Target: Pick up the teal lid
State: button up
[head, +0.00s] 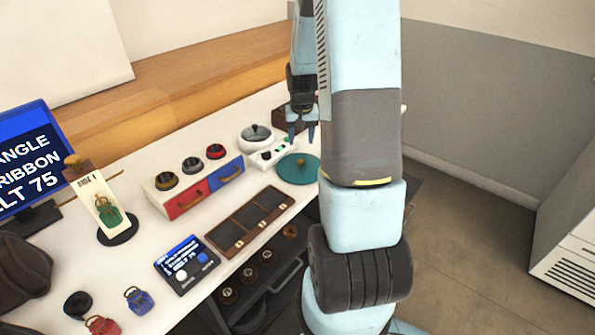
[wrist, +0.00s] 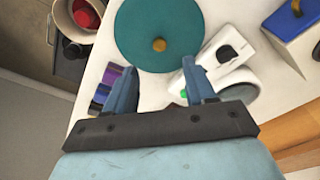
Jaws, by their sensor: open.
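The teal lid (head: 290,174) is a flat round disc with a small brass-coloured knob. It lies on the white table, partly hidden by my arm in the head view. In the wrist view the teal lid (wrist: 145,20) is just beyond my fingertips, with its knob (wrist: 158,45) nearly centred between them. My gripper (head: 301,134) is open and empty, and in the head view it appears behind the lid. In the wrist view my gripper (wrist: 158,70) has its fingers spread apart, pointing toward the lid. I cannot tell the exact height above it.
A white device (wrist: 232,72) sits close beside the lid and one finger. A red-and-blue drawer unit (head: 195,185) and a brown compartment tray (head: 236,224) stand on the white table (head: 150,240). A round container (wrist: 64,18) with red items is near the table edge.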

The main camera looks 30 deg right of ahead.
send_over(301, 161)
jog(key=s, duration=0.1)
jog(key=f, duration=0.5)
jog(key=shift+a+f, duration=0.2)
jog(key=shift+a, duration=0.2)
jog(key=shift+w+d+f, duration=0.15)
jog(key=shift+f, duration=0.7)
jog(key=shift+w+d+f, duration=0.1)
jog(key=shift+f, duration=0.8)
jog(key=shift+w+d+f, duration=0.15)
jog(key=shift+f, duration=0.7)
grip_shut()
